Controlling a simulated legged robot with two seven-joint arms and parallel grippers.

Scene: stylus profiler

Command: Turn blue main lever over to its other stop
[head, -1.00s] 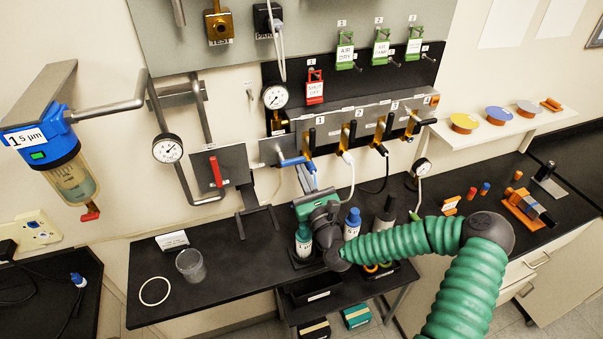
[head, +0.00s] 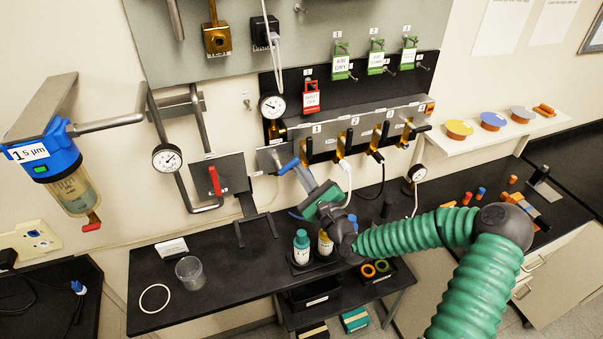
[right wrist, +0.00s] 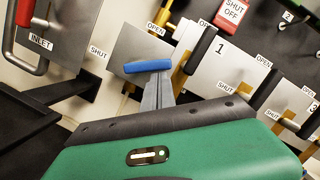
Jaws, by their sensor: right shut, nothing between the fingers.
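The blue main lever (head: 289,166) is on a grey plate at the left end of the valve panel, and slants up to the right in the head view. In the right wrist view the blue lever (right wrist: 147,66) lies across just beyond my fingertips, between SHUT and OPEN labels. My right gripper (head: 303,174) is shut and empty, its narrow grey fingers close to the lever's lower right side. The fingers (right wrist: 158,88) point at the lever in the wrist view; I cannot tell whether they touch it. My left gripper is not in view.
Black-handled valves on brass bodies (head: 345,142) stand close to the right of the lever. A red inlet lever (head: 214,180) is to the left. Bottles (head: 301,247) stand on the bench below my right gripper. The bench's left part is mostly clear.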

